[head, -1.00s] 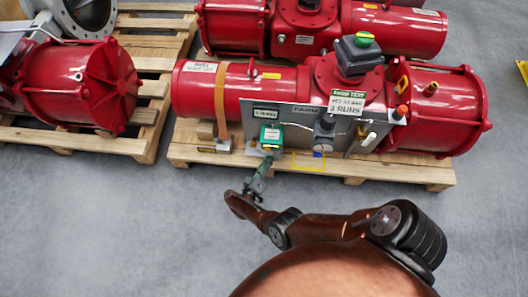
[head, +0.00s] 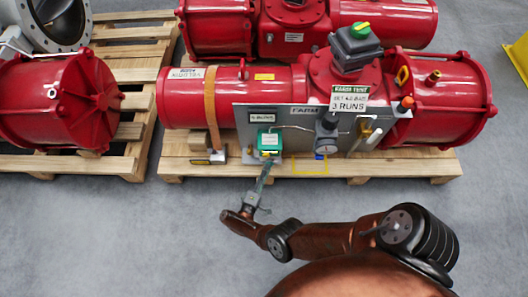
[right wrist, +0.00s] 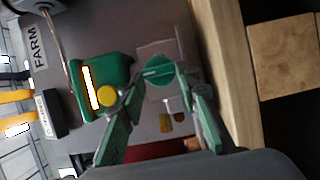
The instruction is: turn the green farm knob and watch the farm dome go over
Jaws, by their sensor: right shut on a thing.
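The farm panel (head: 300,115) carries a green box (head: 268,138) low on its left. In the right wrist view the green box (right wrist: 98,80) has a yellow round button, and the green farm knob (right wrist: 158,70) is beside it. My right gripper (right wrist: 160,72) is shut on the knob, one finger on each side. In the head view my right gripper (head: 266,166) reaches up to just below the box, and the knob is hard to make out. The farm dome (head: 361,30) on the dark grey housing shows green with some yellow. My left gripper is not in view.
The red actuator (head: 440,105) lies on a wooden pallet (head: 410,166). A gauge (head: 326,146) and a small lever are right of the green box. Another red actuator (head: 60,100) stands on a pallet at the left. The grey floor in front is clear.

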